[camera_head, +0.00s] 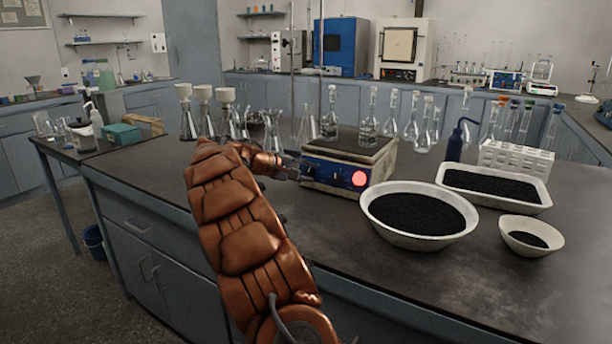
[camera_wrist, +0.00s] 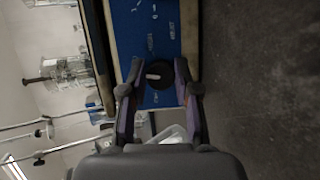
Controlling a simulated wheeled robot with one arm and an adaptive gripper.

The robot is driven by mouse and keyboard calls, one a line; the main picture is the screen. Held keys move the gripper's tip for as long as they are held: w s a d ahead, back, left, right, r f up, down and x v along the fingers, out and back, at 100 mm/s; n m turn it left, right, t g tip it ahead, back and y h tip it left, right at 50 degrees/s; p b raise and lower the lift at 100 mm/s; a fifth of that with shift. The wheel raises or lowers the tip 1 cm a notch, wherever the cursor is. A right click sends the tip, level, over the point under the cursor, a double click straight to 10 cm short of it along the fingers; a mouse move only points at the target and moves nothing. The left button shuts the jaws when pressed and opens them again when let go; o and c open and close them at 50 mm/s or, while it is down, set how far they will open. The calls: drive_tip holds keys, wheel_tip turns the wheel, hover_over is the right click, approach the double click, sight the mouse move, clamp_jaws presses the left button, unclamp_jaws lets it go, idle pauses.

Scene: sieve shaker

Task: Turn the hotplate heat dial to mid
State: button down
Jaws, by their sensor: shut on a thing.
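The hotplate (camera_head: 347,149) stands on the dark bench, with a dark flat top and a blue front panel. A round red-pink light or button (camera_head: 359,178) shows at the right of that panel. The heat dial (camera_wrist: 160,74) is a dark round knob with a pale pointer mark, on the blue panel in the wrist view. My gripper (camera_wrist: 160,84) has one finger on each side of the dial and is shut on it. In the head view my gripper (camera_head: 297,170) reaches the left part of the panel and hides the dial there.
A large white bowl (camera_head: 375,222) of black granules stands close to the right of the hotplate. A white tray (camera_head: 541,203) and a small bowl (camera_head: 511,247) are farther right. Glass flasks (camera_head: 329,125) stand behind and left of the hotplate.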

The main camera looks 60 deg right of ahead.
drive_tip(key=shift+f+m+t+y+b, duration=0.1)
drive_tip(key=shift+m+t+y+b, duration=0.25)
drive_tip(key=shift+m, duration=0.65)
drive_tip(key=c, duration=0.9)
unclamp_jaws()
drive_tip(key=shift+o, duration=0.2)
drive_tip(key=v, duration=1.2)
